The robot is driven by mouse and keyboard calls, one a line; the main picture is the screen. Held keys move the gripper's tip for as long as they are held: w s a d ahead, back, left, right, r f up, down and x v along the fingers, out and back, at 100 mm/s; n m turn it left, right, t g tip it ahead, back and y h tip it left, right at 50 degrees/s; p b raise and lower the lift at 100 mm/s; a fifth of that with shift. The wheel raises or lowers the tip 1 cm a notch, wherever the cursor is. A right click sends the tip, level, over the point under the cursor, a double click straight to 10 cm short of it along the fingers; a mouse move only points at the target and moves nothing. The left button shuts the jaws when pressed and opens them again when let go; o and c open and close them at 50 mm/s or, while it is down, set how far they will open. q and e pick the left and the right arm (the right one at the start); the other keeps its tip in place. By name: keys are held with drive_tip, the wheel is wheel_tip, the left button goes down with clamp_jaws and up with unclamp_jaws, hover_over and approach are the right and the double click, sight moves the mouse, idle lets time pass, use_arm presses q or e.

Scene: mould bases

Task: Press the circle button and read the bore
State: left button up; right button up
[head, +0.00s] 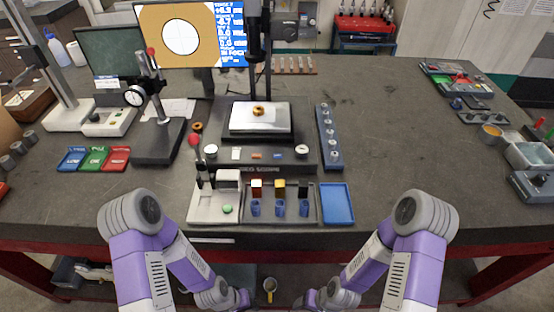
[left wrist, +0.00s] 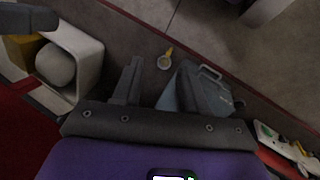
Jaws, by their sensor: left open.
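An optical measuring machine stands mid-bench, with a small orange-brown ring-like part (head: 258,111) on its lit stage (head: 258,122). Its monitor (head: 190,37) shows a white circle on orange, beside blue text too small to read. My left gripper (left wrist: 152,85) is open and empty in the left wrist view, pointing at the floor. My right gripper (head: 311,299) is low at the bottom of the head view; its fingers cannot be made out. Both are below the bench's front edge, away from the machine.
A tray with blue holders (head: 279,209), a blue tray (head: 337,204) and a white fixture with a green button (head: 227,209) line the front. A dial gauge stand (head: 158,139) and coloured bins (head: 92,159) are left. A rail of pins (head: 329,137) is right; bare bench lies beyond it.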

use_arm(q)
drive_tip(key=shift+r, duration=0.1)
use_arm(e)
drive_tip(key=shift+r, duration=0.1)
use_arm(q)
clamp_jaws()
idle(0.3)
idle(1.4)
